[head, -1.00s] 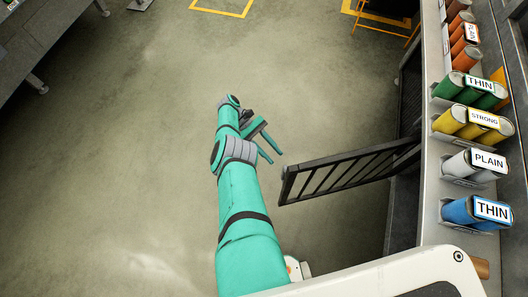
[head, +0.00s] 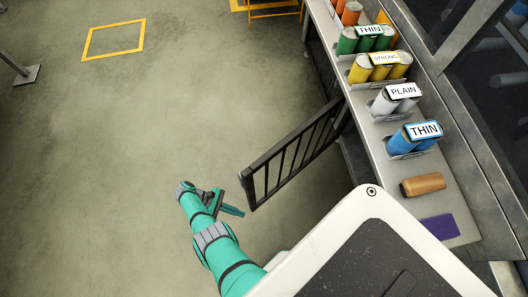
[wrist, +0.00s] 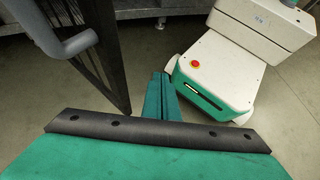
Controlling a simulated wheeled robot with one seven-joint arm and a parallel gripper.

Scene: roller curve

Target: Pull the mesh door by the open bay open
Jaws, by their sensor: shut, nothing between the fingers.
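The dark mesh door (head: 290,155) stands swung out from the counter front, its free edge toward the floor space on the left. In the wrist view the door (wrist: 108,55) shows at the left, with a thick grey bent handle (wrist: 70,42) in front of it. My gripper (head: 238,211) is shut and empty, just beyond the door's free end and apart from it in the head view. Its teal fingers also show together in the wrist view (wrist: 158,98), to the right of the door. The bay behind the door is dark and mostly hidden.
The counter (head: 385,165) runs along the right, carrying labelled cans (head: 412,137), a brown object (head: 423,184) and a purple pad (head: 440,227). My white base fills the lower right. The floor left of the door is clear, with a yellow outlined square (head: 114,39) farther off.

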